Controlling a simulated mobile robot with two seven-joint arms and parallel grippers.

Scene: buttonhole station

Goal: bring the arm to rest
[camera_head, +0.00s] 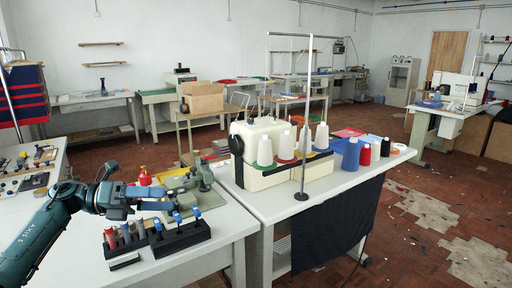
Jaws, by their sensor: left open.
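My left gripper (150,198) is in the head view at the lower left, at the end of my dark teal left arm (47,236). Its two fingers with blue pads point to the right and stand apart with nothing between them. It is over the near white table, behind the black rack of blue-topped tools (180,237) and beside a green machine (187,189). I cannot tell its exact height above the table. My right gripper is not in view.
A cream sewing machine (265,178) with thread cones stands on the white table (300,196) to the right. A red-topped bottle (145,177) is just behind the gripper. A thin metal stand (306,130) rises beside the machine. Open floor (425,215) lies at right.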

